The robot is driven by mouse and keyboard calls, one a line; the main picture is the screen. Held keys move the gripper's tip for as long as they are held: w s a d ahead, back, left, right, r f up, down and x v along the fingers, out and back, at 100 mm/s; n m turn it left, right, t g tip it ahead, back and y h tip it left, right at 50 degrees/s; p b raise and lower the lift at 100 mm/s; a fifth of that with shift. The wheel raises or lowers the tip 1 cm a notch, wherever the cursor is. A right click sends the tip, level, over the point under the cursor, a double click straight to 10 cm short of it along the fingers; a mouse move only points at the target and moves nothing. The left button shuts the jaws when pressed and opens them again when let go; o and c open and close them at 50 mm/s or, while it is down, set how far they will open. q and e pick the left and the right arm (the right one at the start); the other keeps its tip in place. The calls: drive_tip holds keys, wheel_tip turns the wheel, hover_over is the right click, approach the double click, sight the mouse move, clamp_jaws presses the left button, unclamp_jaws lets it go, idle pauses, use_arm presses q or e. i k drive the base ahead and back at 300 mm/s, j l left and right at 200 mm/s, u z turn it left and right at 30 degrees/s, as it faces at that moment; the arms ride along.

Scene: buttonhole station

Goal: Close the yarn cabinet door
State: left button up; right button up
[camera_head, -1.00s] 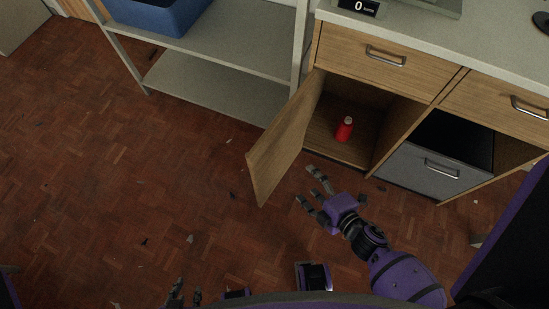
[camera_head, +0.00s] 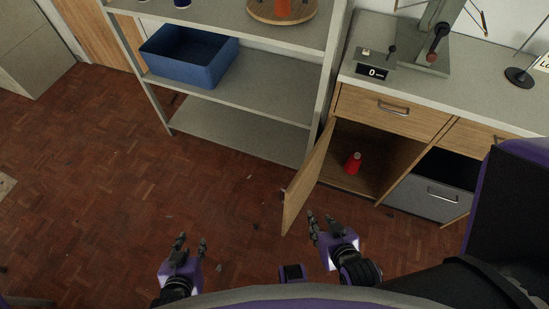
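The cabinet door (camera_head: 307,187) is a light wood panel. It stands wide open, swung out to the left of the cabinet opening (camera_head: 377,147). Inside the cabinet a small red item with a pale top (camera_head: 354,163) stands upright on the floor panel. My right gripper (camera_head: 322,218) is open and empty, just right of the door's lower free end on the inner side. I cannot tell whether it touches the door. My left gripper (camera_head: 190,242) is open and empty over the floor, left of the door and apart from it.
A grey shelf unit (camera_head: 240,131) with a blue bin (camera_head: 190,60) stands left of the cabinet. A wood drawer (camera_head: 390,111) is above the opening. A grey drawer front (camera_head: 430,196) is to the right. The parquet floor (camera_head: 120,190) at left is clear apart from small scraps.

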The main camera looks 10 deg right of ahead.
sight(302, 184)
drive_tip(key=i+j+z, duration=0.55)
drive_tip(key=i+j, duration=0.15)
drive_tip(key=j, duration=0.15)
drive_tip(key=z, duration=1.35)
